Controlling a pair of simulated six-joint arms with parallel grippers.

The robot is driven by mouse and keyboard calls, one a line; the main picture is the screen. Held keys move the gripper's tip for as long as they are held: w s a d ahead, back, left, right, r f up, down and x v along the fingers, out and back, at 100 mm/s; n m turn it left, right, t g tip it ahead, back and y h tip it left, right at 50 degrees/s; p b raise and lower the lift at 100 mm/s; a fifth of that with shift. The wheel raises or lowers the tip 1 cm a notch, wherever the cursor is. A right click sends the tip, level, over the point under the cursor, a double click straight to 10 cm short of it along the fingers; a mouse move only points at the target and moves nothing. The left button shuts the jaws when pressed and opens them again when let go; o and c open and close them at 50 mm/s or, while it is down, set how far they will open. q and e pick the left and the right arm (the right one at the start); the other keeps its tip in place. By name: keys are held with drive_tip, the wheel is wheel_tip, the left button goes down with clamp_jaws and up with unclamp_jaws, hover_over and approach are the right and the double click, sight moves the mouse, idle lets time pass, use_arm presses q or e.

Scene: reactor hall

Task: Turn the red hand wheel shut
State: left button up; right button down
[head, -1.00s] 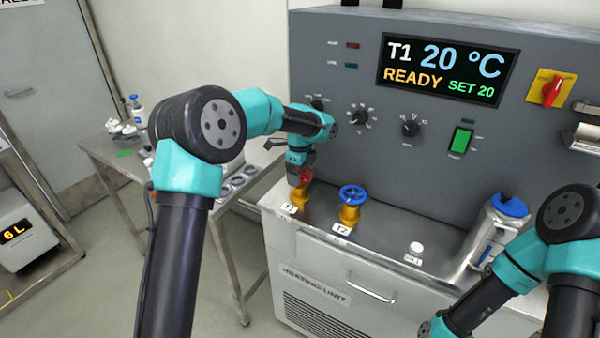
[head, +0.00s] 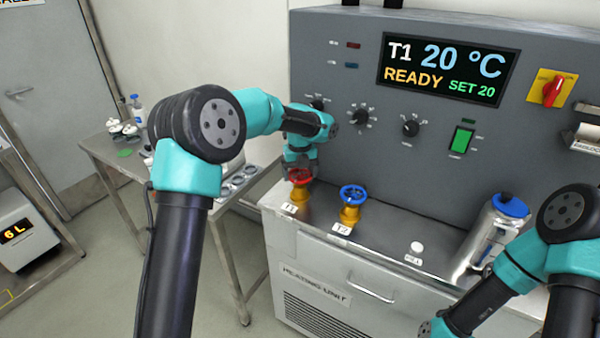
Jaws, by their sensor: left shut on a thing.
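The red hand wheel (head: 301,176) sits on a yellow valve body (head: 298,192) at the left end of the heating unit's metal top, behind a label that seems to read T1. My left gripper (head: 299,170) points down from above and is shut on the red wheel. Its fingers cover part of the wheel's rim. My right arm shows at the lower right, but its fingertips are not clearly visible.
A blue hand wheel (head: 353,193) on a yellow valve stands just right of the red one. A metal flask with a blue lid (head: 510,206) and a small white knob (head: 416,248) are farther right. The control panel (head: 340,85) rises close behind.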

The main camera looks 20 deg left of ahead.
sight(300, 174)
use_arm(q)
drive_tip(key=shift+m, duration=0.5)
drive_tip(key=o, duration=0.7)
drive_tip(key=shift+o, duration=0.2)
drive_tip(key=shift+r, duration=0.1)
wheel_tip(300, 174, up, 17)
drive_tip(key=shift+r, duration=0.15)
